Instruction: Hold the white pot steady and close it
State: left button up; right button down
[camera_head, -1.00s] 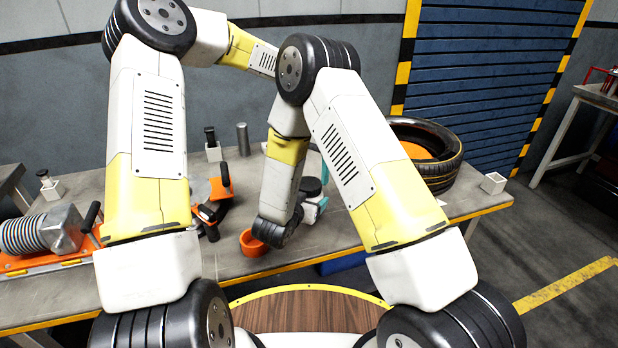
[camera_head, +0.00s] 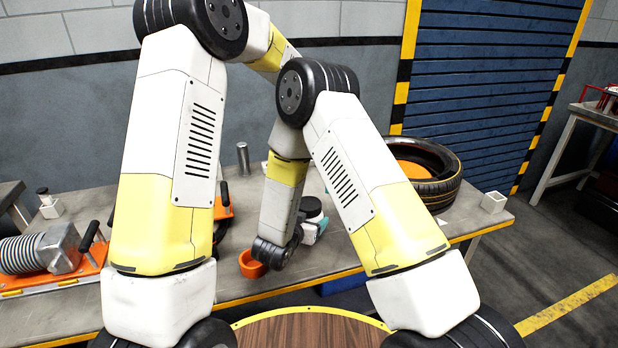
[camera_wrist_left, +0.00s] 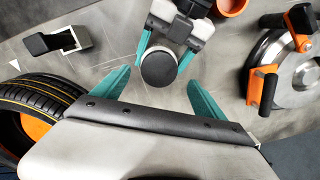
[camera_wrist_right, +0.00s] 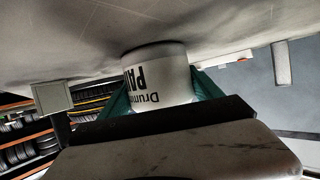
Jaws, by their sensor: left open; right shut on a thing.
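The white pot (camera_head: 308,236) stands on the bench beyond my right wrist, with a black round top (camera_head: 311,207). In the right wrist view the white pot (camera_wrist_right: 160,75) shows dark lettering, upside down in the picture, between the teal fingers of my right gripper (camera_wrist_right: 160,90), which is shut on it. In the left wrist view the black round top (camera_wrist_left: 158,68) lies between the teal fingertips of my left gripper (camera_wrist_left: 158,80), which is open and empty. I cannot tell how firmly the top sits. In the head view my left gripper is mostly hidden behind my right arm.
An orange cup (camera_head: 252,264) stands left of the pot, near the bench front. An orange-based machine (camera_head: 60,255) is at the left. Bare bench (camera_head: 350,255) lies right of the pot.

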aim_at(309, 203)
pick_arm(q)
jog(key=shift+w+r+n, duration=0.2)
jog(key=shift+r+n, duration=0.4)
jog(key=shift+r, duration=0.1)
jog(key=shift+f, duration=0.1)
jog(key=shift+f, duration=3.95)
jog(key=shift+c, duration=0.4)
jog(key=c, duration=1.4)
jog(key=o, duration=1.6)
jog(key=shift+o, duration=0.2)
jog(key=shift+r, duration=0.15)
notch_tip(309, 203, up, 12)
